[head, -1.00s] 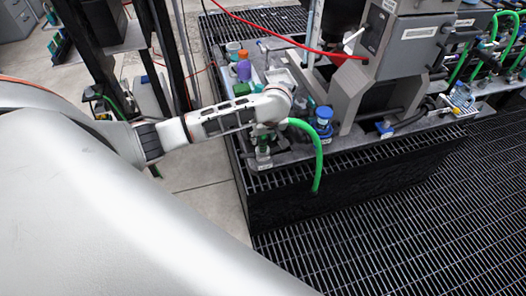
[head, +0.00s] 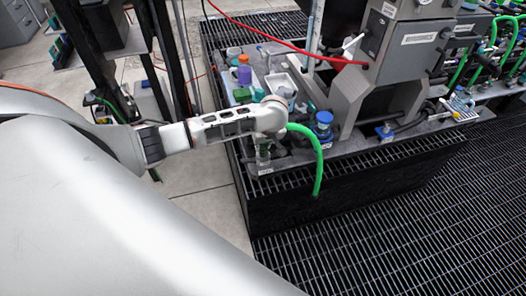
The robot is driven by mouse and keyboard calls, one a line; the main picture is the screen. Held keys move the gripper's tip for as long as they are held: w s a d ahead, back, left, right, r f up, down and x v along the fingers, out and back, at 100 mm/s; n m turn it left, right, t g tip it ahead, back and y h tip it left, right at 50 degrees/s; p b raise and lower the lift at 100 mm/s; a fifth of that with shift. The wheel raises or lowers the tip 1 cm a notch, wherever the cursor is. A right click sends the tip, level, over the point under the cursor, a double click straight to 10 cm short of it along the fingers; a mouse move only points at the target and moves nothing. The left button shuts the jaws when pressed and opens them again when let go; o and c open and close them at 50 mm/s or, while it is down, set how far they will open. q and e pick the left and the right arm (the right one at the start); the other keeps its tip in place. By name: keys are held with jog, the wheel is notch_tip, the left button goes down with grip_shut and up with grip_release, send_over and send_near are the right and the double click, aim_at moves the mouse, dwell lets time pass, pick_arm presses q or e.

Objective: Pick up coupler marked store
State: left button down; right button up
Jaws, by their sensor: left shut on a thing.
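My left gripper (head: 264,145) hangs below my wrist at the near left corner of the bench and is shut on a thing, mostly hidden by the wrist. A green hose (head: 318,160) arches out from beside the wrist to the right, and its end hangs over the bench's front edge. The coupler at the gripper is too small and covered to make out, and its store marking cannot be read. A small stand with a pale label (head: 265,170) is just below the gripper. My right gripper is not in view.
A blue-capped bottle (head: 323,124) stands right of the hose. Behind the wrist are a purple bottle (head: 244,75), a green block (head: 242,95) and a white tray (head: 284,84). A large grey machine (head: 405,45) fills the bench's middle. Open floor grating (head: 400,225) lies in front.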

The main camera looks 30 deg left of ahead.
pick_arm(q)
jog(key=shift+r, duration=0.1)
notch_tip(320, 180, up, 20)
dwell(0.5)
dwell(0.9)
